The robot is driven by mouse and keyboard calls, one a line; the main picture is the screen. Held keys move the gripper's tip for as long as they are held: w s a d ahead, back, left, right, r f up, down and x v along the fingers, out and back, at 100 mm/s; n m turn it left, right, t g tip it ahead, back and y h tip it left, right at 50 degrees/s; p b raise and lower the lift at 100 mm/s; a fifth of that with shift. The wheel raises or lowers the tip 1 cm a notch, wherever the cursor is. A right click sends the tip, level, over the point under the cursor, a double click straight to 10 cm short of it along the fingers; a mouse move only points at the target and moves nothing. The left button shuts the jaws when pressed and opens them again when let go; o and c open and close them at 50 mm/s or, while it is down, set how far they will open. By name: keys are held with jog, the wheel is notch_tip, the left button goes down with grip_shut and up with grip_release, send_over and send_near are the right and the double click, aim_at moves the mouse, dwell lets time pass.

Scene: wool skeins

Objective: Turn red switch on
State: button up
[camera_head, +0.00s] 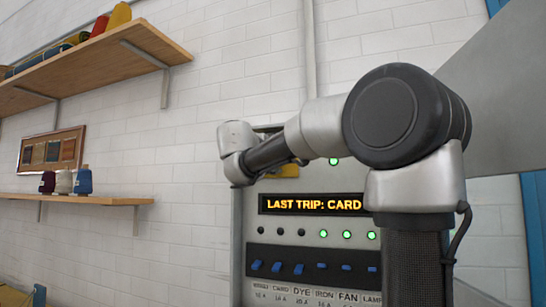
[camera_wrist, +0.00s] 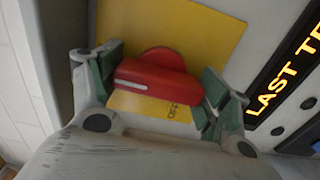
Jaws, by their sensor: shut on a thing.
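The red switch (camera_wrist: 158,84) shows in the wrist view as a red bar handle on a round red base, mounted on a yellow plate (camera_wrist: 205,30). A pale line marks the left part of the handle. Dark lettering that looks like "OFF" is on the yellow plate just below it. My gripper (camera_wrist: 160,86) has its green-padded fingers at the two ends of the handle and is shut on it. In the head view the switch and gripper fingers are hidden behind my arm; only part of the yellow plate (camera_head: 285,171) shows.
The grey panel (camera_head: 238,250) has an amber display (camera_head: 310,204) reading "LAST TRIP: CARD". Below it are several lamps, some green, and a row of blue breakers (camera_head: 299,269). Shelves (camera_head: 100,200) with wool are on the white brick wall at left.

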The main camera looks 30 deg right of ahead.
jog(key=o, duration=1)
jog(key=v, duration=1.2)
